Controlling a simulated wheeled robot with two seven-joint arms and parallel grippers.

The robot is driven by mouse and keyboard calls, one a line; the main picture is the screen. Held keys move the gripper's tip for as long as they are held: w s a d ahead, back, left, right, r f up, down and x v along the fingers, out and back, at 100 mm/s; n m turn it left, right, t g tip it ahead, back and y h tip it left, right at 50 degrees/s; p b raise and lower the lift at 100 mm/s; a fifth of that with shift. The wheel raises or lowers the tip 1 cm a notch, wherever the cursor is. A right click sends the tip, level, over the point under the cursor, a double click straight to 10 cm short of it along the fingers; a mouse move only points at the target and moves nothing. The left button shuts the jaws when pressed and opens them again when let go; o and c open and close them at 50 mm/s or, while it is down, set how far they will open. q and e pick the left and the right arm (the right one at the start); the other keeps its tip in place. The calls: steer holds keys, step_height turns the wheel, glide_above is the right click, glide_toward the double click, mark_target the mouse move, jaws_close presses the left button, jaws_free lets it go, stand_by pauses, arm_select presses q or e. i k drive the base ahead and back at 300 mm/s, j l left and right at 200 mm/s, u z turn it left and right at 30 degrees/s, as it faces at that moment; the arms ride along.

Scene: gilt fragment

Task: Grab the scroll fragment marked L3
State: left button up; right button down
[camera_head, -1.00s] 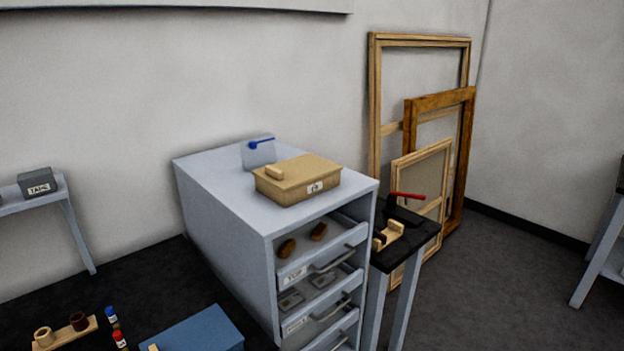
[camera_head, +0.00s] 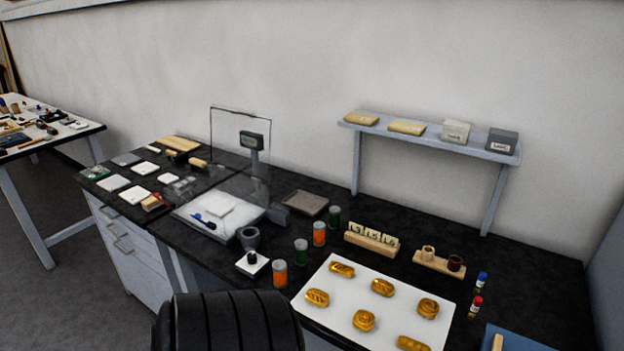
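Several gold scroll-like fragments lie apart on a white board (camera_head: 335,314) at the front right of the black bench. They include a back-left one (camera_head: 341,270), a left one (camera_head: 317,298), a back-middle one (camera_head: 382,287), a front-middle one (camera_head: 364,321), a right one (camera_head: 428,308) and one at the front edge (camera_head: 412,344). I can read no mark on any of them. Behind the board, a wooden holder (camera_head: 371,245) carries upright tags that seem to read L3, L5 and L4. Neither of my grippers is in view.
A balance with a glass shield (camera_head: 221,211) stands left of centre. A wall shelf (camera_head: 430,137) holds boxes. A black ribbed object (camera_head: 228,322) blocks the front edge.

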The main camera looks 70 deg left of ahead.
mark_target(364, 321)
steer(key=l+u, duration=0.1)
steer(key=u, duration=1.65)
